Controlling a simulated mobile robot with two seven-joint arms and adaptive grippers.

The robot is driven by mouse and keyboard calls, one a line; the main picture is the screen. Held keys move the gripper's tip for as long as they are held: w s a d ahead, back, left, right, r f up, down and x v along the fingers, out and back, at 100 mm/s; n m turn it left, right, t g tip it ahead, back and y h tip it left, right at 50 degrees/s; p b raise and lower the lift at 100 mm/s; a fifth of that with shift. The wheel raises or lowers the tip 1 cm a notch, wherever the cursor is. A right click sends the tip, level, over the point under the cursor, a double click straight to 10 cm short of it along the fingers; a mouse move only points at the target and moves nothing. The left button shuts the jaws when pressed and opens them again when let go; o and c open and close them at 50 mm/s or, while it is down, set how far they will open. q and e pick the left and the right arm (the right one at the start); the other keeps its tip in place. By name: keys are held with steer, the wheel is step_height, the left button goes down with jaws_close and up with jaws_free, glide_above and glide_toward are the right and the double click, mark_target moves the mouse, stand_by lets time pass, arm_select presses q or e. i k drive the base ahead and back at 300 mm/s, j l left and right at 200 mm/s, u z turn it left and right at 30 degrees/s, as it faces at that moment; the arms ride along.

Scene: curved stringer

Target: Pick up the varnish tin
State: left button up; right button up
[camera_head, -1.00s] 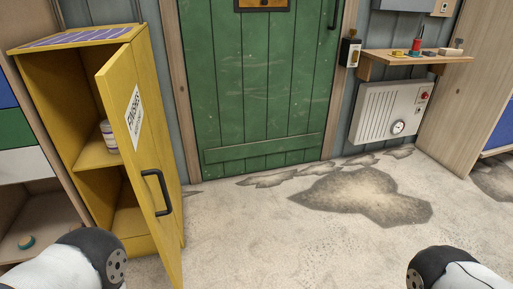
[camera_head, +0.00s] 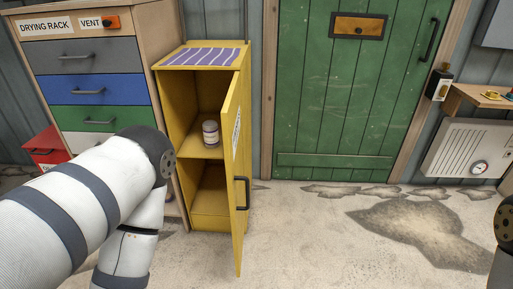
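The varnish tin is probably the small white tin with a dark label band (camera_head: 211,133); its print is too small to read. It stands upright on the middle shelf inside the yellow cabinet (camera_head: 193,88). The cabinet door (camera_head: 238,165) is swung open toward me, with a black handle on it. My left arm reaches in from the left, in front of the drawers and left of the cabinet, and its gripper is out of the picture. Only a dark bit of my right arm shows at the right edge; its gripper is not in view.
A drawer unit labelled DRYING RACK (camera_head: 92,68) stands left of the cabinet. A red box (camera_head: 45,147) is on the floor at far left. A green door (camera_head: 325,100), a heater (camera_head: 468,148) and a small shelf (camera_head: 470,95) are to the right. The stained floor ahead is clear.

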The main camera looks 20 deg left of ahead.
mark_target(210, 127)
steer(key=l+u, duration=0.25)
steer(key=u, duration=0.2)
steer(key=l+u, duration=0.25)
steer(key=u, duration=0.2)
